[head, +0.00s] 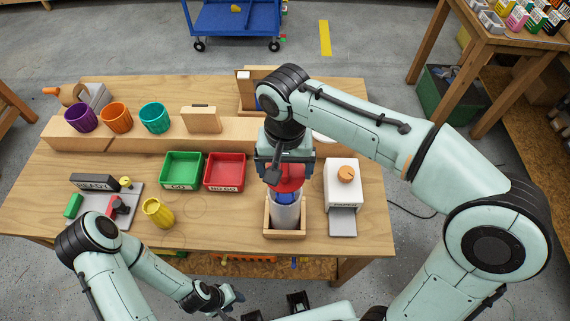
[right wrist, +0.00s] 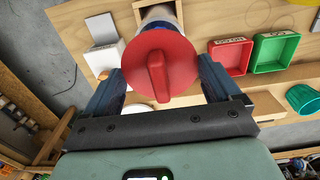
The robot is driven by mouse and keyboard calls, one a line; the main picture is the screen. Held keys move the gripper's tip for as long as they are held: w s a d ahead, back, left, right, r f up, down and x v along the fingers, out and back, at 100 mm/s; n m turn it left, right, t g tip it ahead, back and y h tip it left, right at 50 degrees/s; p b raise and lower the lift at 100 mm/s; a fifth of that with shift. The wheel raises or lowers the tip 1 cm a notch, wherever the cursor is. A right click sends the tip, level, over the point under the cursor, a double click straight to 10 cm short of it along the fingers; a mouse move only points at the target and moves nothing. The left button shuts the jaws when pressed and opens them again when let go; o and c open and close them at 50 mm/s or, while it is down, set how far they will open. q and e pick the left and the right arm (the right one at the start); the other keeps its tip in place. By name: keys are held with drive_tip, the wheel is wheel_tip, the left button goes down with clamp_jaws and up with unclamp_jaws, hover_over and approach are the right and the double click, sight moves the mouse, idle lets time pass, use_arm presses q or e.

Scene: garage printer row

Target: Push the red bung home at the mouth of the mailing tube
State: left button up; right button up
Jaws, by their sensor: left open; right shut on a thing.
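The red bung (head: 287,178) is a round red cap with a raised bar across its top, seen face-on in the right wrist view (right wrist: 158,65). My right gripper (head: 284,168) is shut on it, one finger on each side. The pale mailing tube (head: 286,216) stands upright in a wooden holder (head: 285,235), directly below the bung, with blue showing near its top. The tube also shows behind the bung in the right wrist view (right wrist: 157,13). I cannot tell whether the bung is inside the mouth. My left gripper (head: 228,297) is open and empty, low at the front.
A white box with an orange knob (head: 344,183) stands close right of the holder. Green (head: 181,170) and red (head: 225,171) trays are to the left, with a yellow cup (head: 158,212) nearer. Several coloured cups line the back ledge.

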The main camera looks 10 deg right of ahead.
sight(285, 184)
drive_tip(key=shift+f+b, duration=1.15)
drive_tip(key=shift+f, duration=0.95)
use_arm(q)
drive_tip(key=s+f, duration=0.2)
drive_tip(key=f, duration=0.1)
drive_tip(key=shift+s+f, duration=0.1)
drive_tip(key=shift+f, duration=0.1)
use_arm(e)
drive_tip(key=shift+f, duration=0.3)
use_arm(q)
drive_tip(key=shift+r, duration=0.15)
use_arm(e)
drive_tip(key=shift+f+b, duration=0.65)
drive_tip(key=shift+f, duration=0.35)
use_arm(q)
drive_tip(key=shift+s+f, duration=0.3)
drive_tip(key=shift+f, duration=0.4)
drive_tip(key=shift+w+r, duration=0.1)
drive_tip(key=shift+r, duration=0.05)
use_arm(e)
drive_tip(key=shift+f, duration=0.15)
